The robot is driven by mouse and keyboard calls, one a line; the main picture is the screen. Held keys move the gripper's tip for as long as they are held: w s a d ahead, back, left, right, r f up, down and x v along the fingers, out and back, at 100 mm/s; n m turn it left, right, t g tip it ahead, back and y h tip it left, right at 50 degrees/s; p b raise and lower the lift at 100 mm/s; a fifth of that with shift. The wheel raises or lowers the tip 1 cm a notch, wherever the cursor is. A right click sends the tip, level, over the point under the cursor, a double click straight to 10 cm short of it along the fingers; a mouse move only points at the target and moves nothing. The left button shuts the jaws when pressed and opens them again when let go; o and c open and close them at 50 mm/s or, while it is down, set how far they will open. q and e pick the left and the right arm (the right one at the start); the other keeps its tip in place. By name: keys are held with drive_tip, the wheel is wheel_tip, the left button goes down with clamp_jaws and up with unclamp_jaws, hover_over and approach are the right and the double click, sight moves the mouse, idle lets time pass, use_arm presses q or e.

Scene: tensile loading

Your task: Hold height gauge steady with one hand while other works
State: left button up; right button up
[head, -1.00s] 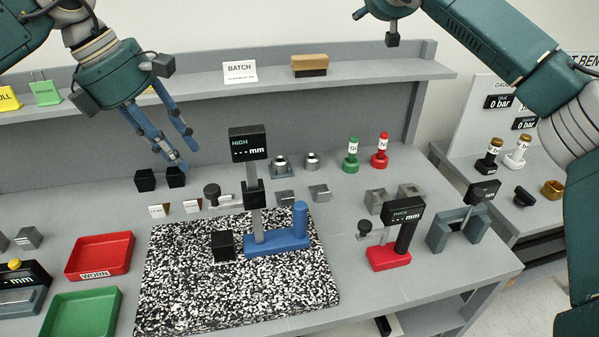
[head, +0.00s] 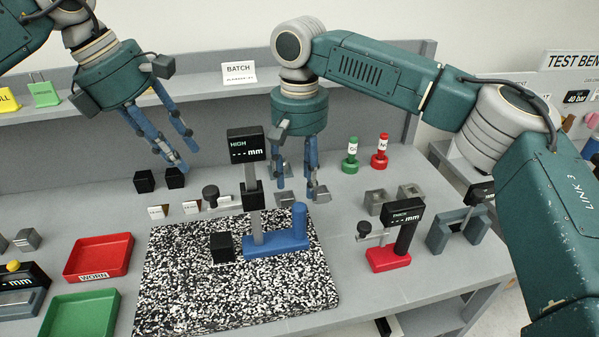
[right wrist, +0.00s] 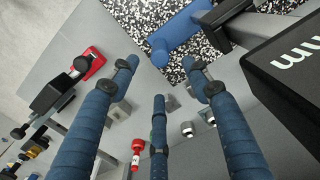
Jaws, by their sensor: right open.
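The height gauge has a blue base (head: 275,242), a blue post (head: 300,220) at its right end and a black display (head: 247,144) marked HIGH with dashes and mm. It stands upright on a black-and-white speckled plate (head: 180,290), beside a black block (head: 222,246). My right gripper (head: 298,186) is open, its fingers pointing down behind and right of the gauge's column. In the right wrist view its fingers (right wrist: 160,68) are spread and empty, with the blue post (right wrist: 162,50) beyond them. My left gripper (head: 181,158) is open and empty above two small black cubes (head: 160,179).
Red and green plugs (head: 365,156) stand behind. A red tray (head: 99,257) and a green tray (head: 80,312) lie at the left. Small metal blocks (head: 391,200) sit near my right gripper.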

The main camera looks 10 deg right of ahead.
sight(209, 189)
wheel_tip(209, 189, down, 10)
drive_tip(key=shift+f, duration=0.2)
idle(0.3)
clamp_jaws()
use_arm(q)
drive_tip(key=o, duration=0.4)
drive_tip(key=shift+c, duration=0.2)
drive_tip(key=d+f+n, duration=0.1)
drive_tip(key=f, duration=0.2)
drive_tip(key=d+f+n+t, duration=0.1)
drive_tip(key=f, duration=0.2)
drive_tip(key=d+f+n, duration=0.1)
drive_tip(key=f, duration=0.2)
drive_tip(key=shift+w+d+f, duration=0.1)
drive_tip(key=shift+w+d, duration=0.05)
drive_tip(key=shift+d, duration=0.1)
